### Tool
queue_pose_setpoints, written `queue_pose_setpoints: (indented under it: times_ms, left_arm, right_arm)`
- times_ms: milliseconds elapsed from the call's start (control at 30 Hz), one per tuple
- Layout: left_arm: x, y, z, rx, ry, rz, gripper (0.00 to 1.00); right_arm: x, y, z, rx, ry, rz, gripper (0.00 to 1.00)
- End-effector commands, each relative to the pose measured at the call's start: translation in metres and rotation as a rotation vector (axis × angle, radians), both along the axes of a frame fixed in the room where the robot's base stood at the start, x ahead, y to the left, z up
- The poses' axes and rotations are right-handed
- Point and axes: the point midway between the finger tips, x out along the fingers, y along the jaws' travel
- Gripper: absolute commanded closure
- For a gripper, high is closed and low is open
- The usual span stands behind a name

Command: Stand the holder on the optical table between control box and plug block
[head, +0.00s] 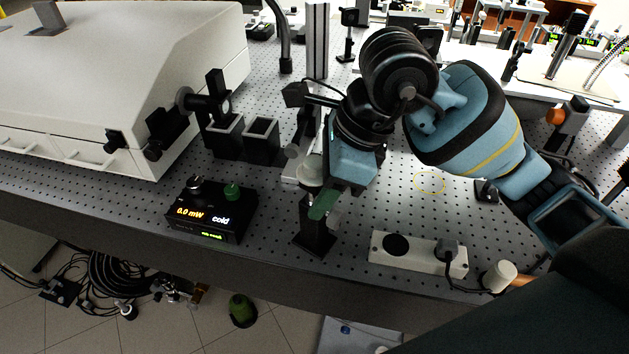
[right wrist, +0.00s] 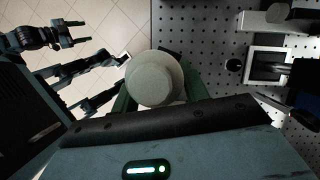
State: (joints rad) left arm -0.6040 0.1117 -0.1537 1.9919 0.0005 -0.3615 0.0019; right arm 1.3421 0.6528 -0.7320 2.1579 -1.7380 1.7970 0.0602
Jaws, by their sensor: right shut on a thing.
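My right gripper (head: 324,202) reaches down from the right with green fingers, shut on the holder. The holder has a black block-like foot (head: 314,238) and a pale round top (head: 310,172). That round top (right wrist: 154,80) shows between the green fingers in the right wrist view. The holder looks upright near the table's front edge; I cannot tell whether its foot touches the optical table (head: 275,215). The black control box (head: 212,212) with lit readout is left of it, and the white plug block (head: 418,254) is right of it.
A large pale housing (head: 110,75) fills the back left. Black open boxes (head: 262,140) and optic mounts stand behind the holder. A white cylinder (head: 499,277) is right of the plug block. A thin yellow ring (head: 429,182) marks bare table behind the plug block.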

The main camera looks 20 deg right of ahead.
Motion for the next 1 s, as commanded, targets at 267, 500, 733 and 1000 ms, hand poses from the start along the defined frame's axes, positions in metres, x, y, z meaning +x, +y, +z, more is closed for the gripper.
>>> queue_pose_setpoints:
  times_ms: [267,500,733,1000]
  left_arm:
    - [0.000,0.000,0.001,0.001,0.000,0.000,0.42]
    - [0.000,0.001,0.001,0.001,0.000,0.000,0.42]
    - [0.001,0.001,0.003,0.001,-0.004,-0.001,0.42]
    - [0.002,0.001,0.005,0.002,-0.009,-0.001,0.42]
  right_arm:
    - [0.040,-0.006,-0.002,0.002,-0.002,0.000,0.85]
    - [0.043,-0.007,-0.003,0.001,-0.003,0.002,0.85]
    - [0.050,-0.008,-0.017,0.001,0.001,0.002,0.85]
    - [0.051,-0.008,-0.039,0.001,-0.005,0.002,0.85]
